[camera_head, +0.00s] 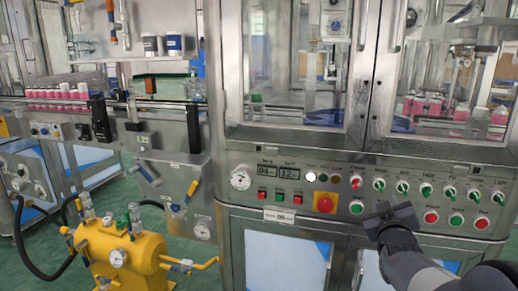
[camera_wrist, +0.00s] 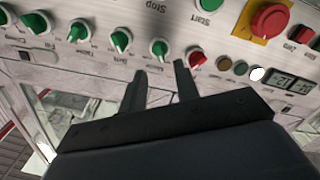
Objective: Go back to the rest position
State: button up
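My gripper (camera_head: 391,212) is in front of the steel control panel (camera_head: 265,163) at the lower right in the head view. In the wrist view its two dark fingers (camera_wrist: 162,70) stand apart with a gap between them, and nothing is held. I cannot tell how close the fingertips are to the panel. The wrist picture shows the panel upside down.
A red emergency button on a yellow plate (camera_head: 325,203) sits left of my gripper. Glass doors (camera_head: 295,60) rise above the panel. A yellow tank (camera_head: 125,252) with valves stands at the lower left. Pink cans (camera_head: 58,93) line a conveyor at left. Some green floor (camera_head: 115,205) shows.

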jog(key=v, duration=0.5)
jog(key=x, duration=1.1)
jog(key=shift+w, duration=0.15)
jog(key=shift+r+m+p, duration=0.2)
jog(key=shift+m+p, duration=0.75)
jog(key=shift+m, duration=0.05)
jog(key=m+p, duration=1)
jog(key=p, duration=0.2)
jog(key=b, duration=0.1)
send_near(381, 188)
jog(key=shift+f, duration=0.1)
